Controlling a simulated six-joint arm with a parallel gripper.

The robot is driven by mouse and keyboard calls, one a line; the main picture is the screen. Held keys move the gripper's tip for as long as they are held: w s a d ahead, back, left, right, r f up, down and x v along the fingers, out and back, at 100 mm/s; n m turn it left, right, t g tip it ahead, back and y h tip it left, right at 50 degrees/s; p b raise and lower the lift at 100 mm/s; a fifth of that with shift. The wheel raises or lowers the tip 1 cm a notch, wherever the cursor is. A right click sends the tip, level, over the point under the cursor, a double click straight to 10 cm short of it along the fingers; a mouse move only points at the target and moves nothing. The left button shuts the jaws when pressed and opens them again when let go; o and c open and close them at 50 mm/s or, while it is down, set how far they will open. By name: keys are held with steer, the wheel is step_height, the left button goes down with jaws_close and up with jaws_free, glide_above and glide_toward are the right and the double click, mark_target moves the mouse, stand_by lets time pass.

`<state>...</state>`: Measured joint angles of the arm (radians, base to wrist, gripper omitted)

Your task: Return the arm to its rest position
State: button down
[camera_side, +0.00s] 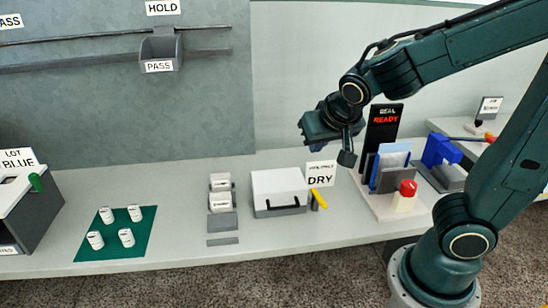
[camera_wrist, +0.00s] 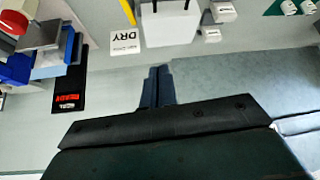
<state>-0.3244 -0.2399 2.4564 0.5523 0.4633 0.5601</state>
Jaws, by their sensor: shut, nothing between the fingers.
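My gripper (camera_side: 347,157) hangs above the back of the bench in the side view, between the white dryer box and the dark "READY" display. In the wrist view my gripper (camera_wrist: 158,72) shows its two fingers together, shut, with nothing between them. The white box (camera_side: 280,190) with a dark handle stands on the bench, below and left of my gripper. The "DRY" sign (camera_side: 320,175) stands to its right. The "READY" display (camera_side: 383,130) stands just right of my gripper, apart from it in the picture.
A stand with blue and grey plates (camera_side: 392,165) and a red button (camera_side: 408,188) is at the right. A green mat (camera_side: 112,249) holds several white spools. A grey bin (camera_side: 160,48) hangs on the wall. Bare bench (camera_side: 180,200) lies left of the box.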

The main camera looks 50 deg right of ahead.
steer(key=s+a+r+n+y, duration=0.1)
steer(key=s+r+n+y, duration=0.1)
steer(key=s, duration=0.4)
steer(key=s+a+r+n+y, duration=0.2)
steer(key=s+n, duration=0.3)
steer(key=shift+s+a+r, duration=0.2)
steer(key=shift+s, duration=0.15)
steer(key=c, duration=1.9)
jaws_free()
steer(key=o, duration=0.7)
steer(key=shift+w+d, duration=0.1)
steer(key=shift+w, duration=0.1)
steer(key=o, duration=0.7)
steer(key=shift+w+d+r+n+g, duration=0.1)
steer(key=shift+w+d+n+g, duration=0.25)
steer(key=shift+w, duration=0.25)
steer(key=o, duration=0.5)
steer(key=w+d+f+n+g, duration=0.2)
steer(key=w+d+n, duration=0.2)
steer(key=w, duration=0.4)
steer(key=shift+d, duration=0.7)
steer(key=w+d+f+n+g, duration=0.3)
steer(key=w+d+f+n, duration=0.1)
steer(key=d, duration=0.4)
step_height(320, 180, down, 2)
steer(key=shift+w+f, duration=0.1)
steer(key=shift+w, duration=0.75)
